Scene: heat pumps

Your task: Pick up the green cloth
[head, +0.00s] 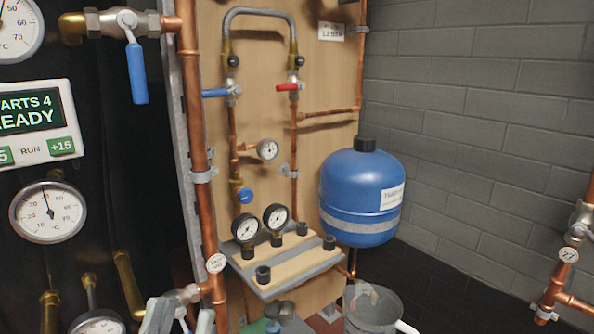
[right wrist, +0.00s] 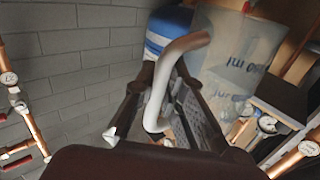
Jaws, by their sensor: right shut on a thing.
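A small green patch (head: 257,327) shows at the bottom edge of the head view, below the gauge board. It may be the green cloth, but most of it is cut off. My left gripper (head: 182,316) is at the bottom edge, to the left of the green patch, with a gap between its pale fingers and nothing seen in it. My right gripper (right wrist: 165,110) is shut on the white handle (right wrist: 160,90) of a clear measuring jug (right wrist: 235,60). The jug also shows at the bottom of the head view (head: 372,312). The right gripper is out of the head view.
A tilted board with gauges (head: 287,262) stands out from the wooden panel. A blue tank (head: 361,193) hangs to its right. A copper pipe (head: 200,230) rises beside my left gripper. A grey block wall (head: 470,110) is behind, with more pipes at the right (head: 572,260).

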